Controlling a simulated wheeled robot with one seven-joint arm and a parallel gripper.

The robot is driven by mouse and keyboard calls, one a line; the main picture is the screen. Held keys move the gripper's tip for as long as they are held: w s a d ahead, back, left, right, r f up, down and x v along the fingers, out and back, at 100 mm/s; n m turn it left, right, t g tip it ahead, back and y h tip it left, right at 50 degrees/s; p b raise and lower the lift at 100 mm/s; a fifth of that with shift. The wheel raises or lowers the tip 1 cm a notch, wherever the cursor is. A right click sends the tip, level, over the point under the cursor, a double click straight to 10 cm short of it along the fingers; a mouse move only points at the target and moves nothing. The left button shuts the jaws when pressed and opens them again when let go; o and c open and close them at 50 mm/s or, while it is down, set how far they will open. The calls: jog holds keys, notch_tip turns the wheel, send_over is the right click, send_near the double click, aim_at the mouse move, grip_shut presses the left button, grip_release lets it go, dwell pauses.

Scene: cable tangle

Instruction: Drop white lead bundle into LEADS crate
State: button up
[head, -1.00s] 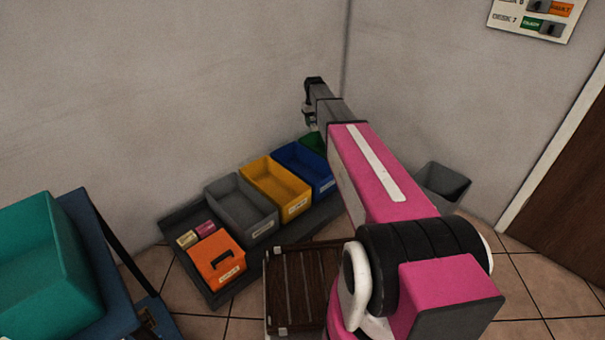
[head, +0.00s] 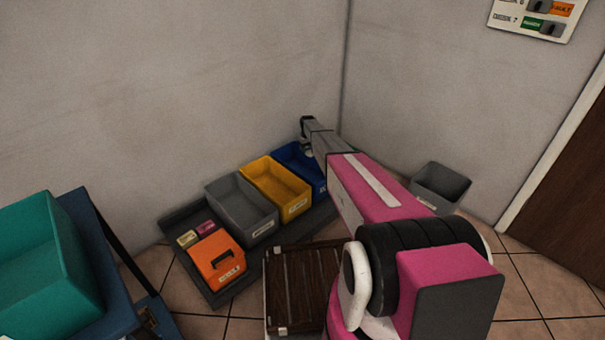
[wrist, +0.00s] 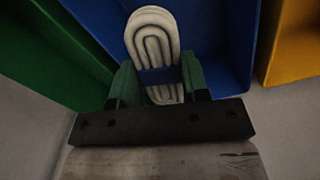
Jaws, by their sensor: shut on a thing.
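The white lead bundle (wrist: 152,38) is a flat coil with a dark blue band around its middle. My gripper (wrist: 158,78) is shut on it, with one green finger on each side. In the wrist view the bundle is over the blue crate (wrist: 215,25); I cannot tell how far below the crate's floor is. In the head view my gripper (head: 307,146) is at the blue crate (head: 292,157), partly hiding it, and the bundle cannot be made out. No crate label is clear enough to read as LEADS.
A green crate (wrist: 40,55) lies left of the blue one in the wrist view, a yellow crate (wrist: 290,45) right. The head view also shows a grey crate (head: 238,205), an orange box (head: 217,258), a grey bin (head: 440,185) and a brown slatted surface (head: 303,285).

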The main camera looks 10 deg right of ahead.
jog(key=shift+f, duration=2.8)
jog(key=o, duration=1)
jog(key=shift+o, duration=0.2)
jog(key=shift+r, duration=0.1)
notch_tip(320, 180, up, 11)
jog(key=shift+f, duration=0.15)
jog(key=s+r+m, duration=0.1)
jog(key=s+r, duration=0.5)
jog(key=s, duration=1.3)
jog(key=s+r+m, duration=0.1)
jog(key=s+r, duration=0.5)
jog(key=s, duration=1.3)
jog(key=s+r+m, duration=0.2)
jog(key=s+r, duration=0.4)
jog(key=s, duration=1.3)
jog(key=shift+r, duration=0.4)
